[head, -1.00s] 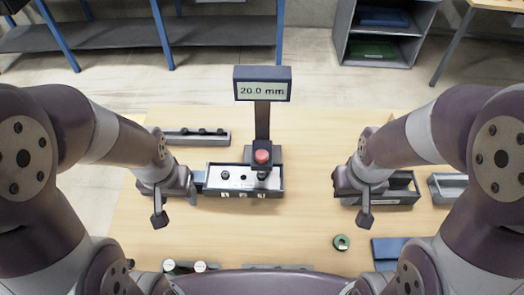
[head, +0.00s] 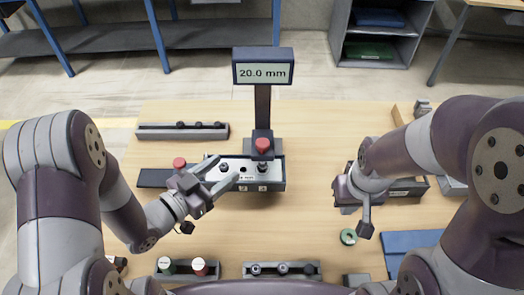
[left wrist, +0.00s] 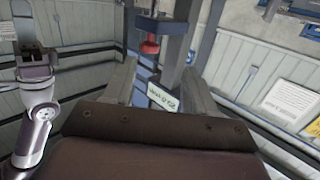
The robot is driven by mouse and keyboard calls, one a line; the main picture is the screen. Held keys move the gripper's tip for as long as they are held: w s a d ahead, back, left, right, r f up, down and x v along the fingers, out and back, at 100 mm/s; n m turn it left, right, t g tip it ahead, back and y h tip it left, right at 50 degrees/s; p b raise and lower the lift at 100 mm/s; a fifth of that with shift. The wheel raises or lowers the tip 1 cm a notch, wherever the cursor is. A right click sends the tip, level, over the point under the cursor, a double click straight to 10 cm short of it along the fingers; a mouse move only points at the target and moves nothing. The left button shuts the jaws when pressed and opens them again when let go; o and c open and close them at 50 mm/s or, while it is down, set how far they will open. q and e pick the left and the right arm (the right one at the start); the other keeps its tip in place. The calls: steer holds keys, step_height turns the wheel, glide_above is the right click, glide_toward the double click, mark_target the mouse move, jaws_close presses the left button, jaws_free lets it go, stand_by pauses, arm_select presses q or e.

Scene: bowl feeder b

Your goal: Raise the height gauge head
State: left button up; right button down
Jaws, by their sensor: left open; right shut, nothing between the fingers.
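The height gauge has a dark post with a display (head: 263,72) reading 20.0 mm. Its head, the dark block with a red knob (head: 262,145), sits low on the post above the right end of the light tray. The knob also shows in the left wrist view (left wrist: 150,47), beyond and between the fingers. My left gripper (head: 226,170) is open and empty over the tray's left part, to the left of the head and apart from it. My right gripper (head: 346,207) is shut and empty, pointing down to the right of the gauge.
The tray (head: 272,187) holds dark pegs. A dark plate (head: 154,178) with another red knob (head: 179,163) lies left of it. A peg rack (head: 155,132) stands behind. Front racks hold capped parts (head: 199,267) and pegs. A green ring (head: 348,237) lies at right.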

mark_target(258, 146)
arm_select(q)
steer(key=shift+h, duration=0.6)
steer(key=x, duration=0.8)
steer(key=r+b+x, duration=0.1)
steer(key=x, duration=0.3)
steer(key=shift+s+d, duration=0.2)
steer(key=shift+d, duration=0.3)
